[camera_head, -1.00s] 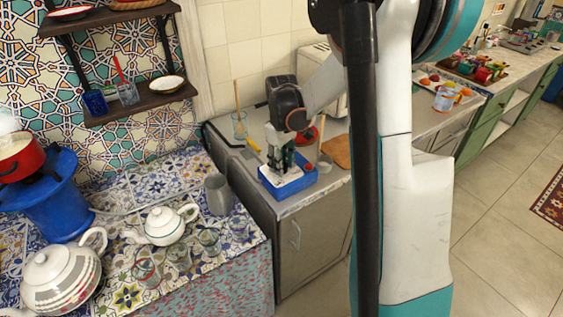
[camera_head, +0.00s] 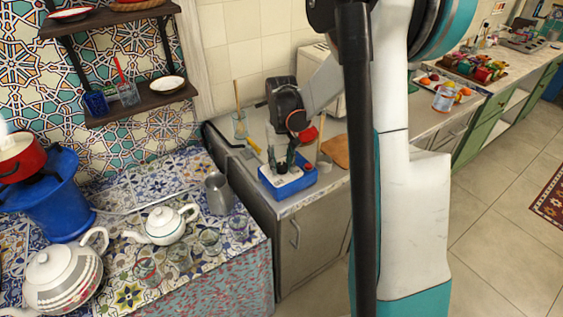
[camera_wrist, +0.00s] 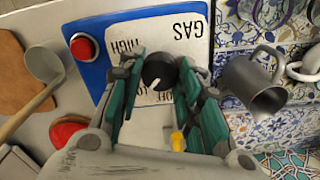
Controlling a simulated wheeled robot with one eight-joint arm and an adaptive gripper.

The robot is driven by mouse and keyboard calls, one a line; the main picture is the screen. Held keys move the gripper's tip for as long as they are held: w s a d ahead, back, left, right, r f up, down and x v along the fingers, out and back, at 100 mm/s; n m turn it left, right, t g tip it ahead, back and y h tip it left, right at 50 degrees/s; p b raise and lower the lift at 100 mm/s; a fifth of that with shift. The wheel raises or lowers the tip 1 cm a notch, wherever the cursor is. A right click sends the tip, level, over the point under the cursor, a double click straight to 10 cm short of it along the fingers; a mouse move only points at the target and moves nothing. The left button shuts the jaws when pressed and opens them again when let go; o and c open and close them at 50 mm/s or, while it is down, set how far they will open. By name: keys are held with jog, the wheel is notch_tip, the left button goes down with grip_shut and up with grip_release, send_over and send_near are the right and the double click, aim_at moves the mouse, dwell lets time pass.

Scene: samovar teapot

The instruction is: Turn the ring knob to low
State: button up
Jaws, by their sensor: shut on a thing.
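The ring knob (camera_wrist: 158,70) is a round black knob with a small white mark. It sits on the white label plate of a blue gas box (camera_wrist: 88,72). The plate reads GAS, HIGH, OFF and LOW, upside down in the wrist view and partly covered by my fingers. The white mark is on the knob's lower edge there, toward the partly hidden OFF and LOW words. My gripper (camera_wrist: 160,76) is shut on the knob, one teal finger on each side. In the head view my gripper (camera_head: 284,162) points down onto the blue box (camera_head: 290,184), hiding most of its top.
A red button (camera_wrist: 84,46) is on the box. A ladle (camera_wrist: 45,68) and wooden board (camera_wrist: 20,75) lie to one side in the wrist view. A grey metal mug (camera_head: 218,194), white teapot (camera_head: 163,225) and several glasses stand on the tiled counter at left.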

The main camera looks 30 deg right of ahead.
aim_at(282, 165)
dwell(0.3)
jog(key=o, duration=1.1)
notch_tip(282, 165, up, 12)
jog(key=shift+f, duration=0.1)
